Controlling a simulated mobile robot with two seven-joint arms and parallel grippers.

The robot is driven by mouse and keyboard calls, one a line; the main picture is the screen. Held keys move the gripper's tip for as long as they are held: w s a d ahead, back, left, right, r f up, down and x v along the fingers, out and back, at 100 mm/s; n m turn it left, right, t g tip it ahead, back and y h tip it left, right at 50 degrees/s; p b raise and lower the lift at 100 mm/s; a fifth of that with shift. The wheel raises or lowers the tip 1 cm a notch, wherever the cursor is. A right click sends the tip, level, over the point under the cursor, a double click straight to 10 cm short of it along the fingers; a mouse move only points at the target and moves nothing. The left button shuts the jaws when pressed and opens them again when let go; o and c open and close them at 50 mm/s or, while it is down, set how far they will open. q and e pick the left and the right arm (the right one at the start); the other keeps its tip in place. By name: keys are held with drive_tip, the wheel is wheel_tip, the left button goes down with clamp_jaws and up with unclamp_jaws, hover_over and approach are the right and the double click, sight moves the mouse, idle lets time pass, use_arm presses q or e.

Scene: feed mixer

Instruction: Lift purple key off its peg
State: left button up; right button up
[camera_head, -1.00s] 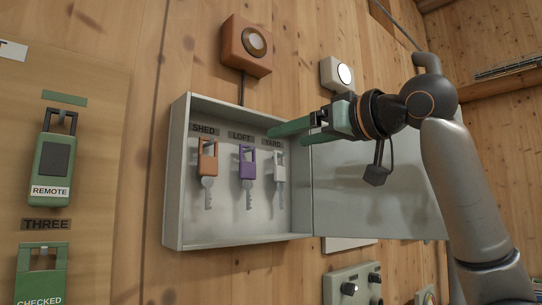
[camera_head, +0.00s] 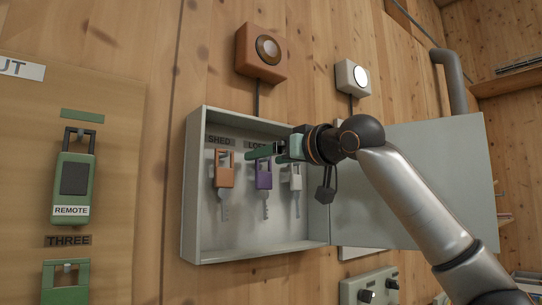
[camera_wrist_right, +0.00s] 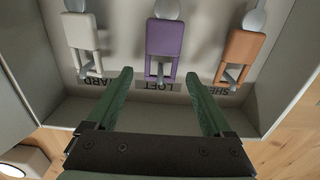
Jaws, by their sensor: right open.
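The purple key (camera_head: 264,178) hangs on its peg in the middle of the open grey key box, below the LOFT label. In the right wrist view the purple key (camera_wrist_right: 165,42) is upside down, just beyond and between the fingertips. My right gripper (camera_head: 250,152) is at the box opening, near the top of the purple key, and partly covers the LOFT label. In the right wrist view the gripper (camera_wrist_right: 160,82) is open, with its two green fingers apart and nothing between them. My left gripper is in neither view.
An orange key (camera_head: 224,170) hangs left of the purple one under SHED. A white key (camera_head: 295,178) hangs close on its right. The key box (camera_head: 189,190) has raised side walls, and its door (camera_head: 430,170) stands open to the right, behind my arm.

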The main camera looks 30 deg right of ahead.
drive_tip(key=shift+c, duration=0.3)
drive_tip(key=shift+r, duration=0.1)
clamp_jaws()
